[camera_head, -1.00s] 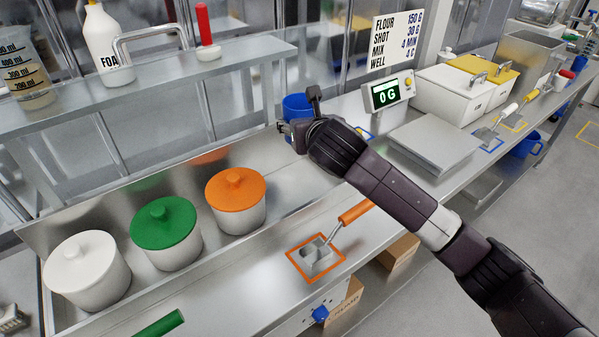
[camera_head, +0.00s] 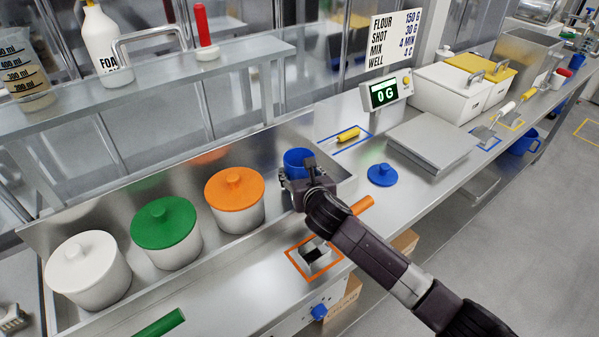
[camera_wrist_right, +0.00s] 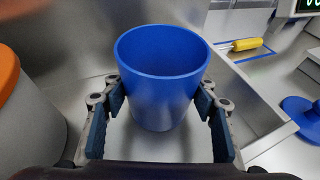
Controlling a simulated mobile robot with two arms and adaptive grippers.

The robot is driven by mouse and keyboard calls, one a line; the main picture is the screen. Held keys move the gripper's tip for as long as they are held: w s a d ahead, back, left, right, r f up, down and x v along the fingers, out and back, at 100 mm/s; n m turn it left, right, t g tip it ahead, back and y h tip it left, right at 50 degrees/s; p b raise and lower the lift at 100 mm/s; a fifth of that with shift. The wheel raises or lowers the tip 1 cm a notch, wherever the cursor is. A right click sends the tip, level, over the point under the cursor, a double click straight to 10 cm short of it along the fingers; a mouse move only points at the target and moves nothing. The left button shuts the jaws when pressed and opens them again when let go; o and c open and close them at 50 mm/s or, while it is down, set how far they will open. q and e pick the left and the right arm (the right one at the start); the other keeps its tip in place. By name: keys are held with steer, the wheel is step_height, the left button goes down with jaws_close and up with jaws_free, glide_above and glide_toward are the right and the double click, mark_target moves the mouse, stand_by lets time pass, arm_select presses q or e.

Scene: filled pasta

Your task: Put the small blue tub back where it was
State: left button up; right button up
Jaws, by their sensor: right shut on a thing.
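The small blue tub (camera_head: 298,158) is upright and has no lid on; its open rim also shows in the right wrist view (camera_wrist_right: 162,85). My right gripper (camera_head: 296,188) is shut on the tub, with one finger on each side of it in the wrist view. The tub is at the right end of the long metal trough (camera_head: 110,212), right of the tub with the orange lid (camera_head: 236,190). I cannot tell whether its base touches the trough floor. The blue lid (camera_head: 382,175) lies on the counter to the right. My left gripper is not in view.
Tubs with green (camera_head: 165,222) and white (camera_head: 82,262) lids stand further left in the trough. An orange-handled scoop (camera_head: 316,254) lies in front. A yellow-handled tool (camera_head: 348,134) lies behind, near the scale (camera_head: 433,142). A shelf (camera_head: 180,75) overhangs the back.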

steer(key=o, duration=1.5)
steer(key=shift+o, duration=0.2)
steer(key=shift+s+d+r, duration=0.15)
steer(key=shift+s+r, duration=0.1)
steer(key=shift+s, duration=0.25)
steer(key=v, duration=1.1)
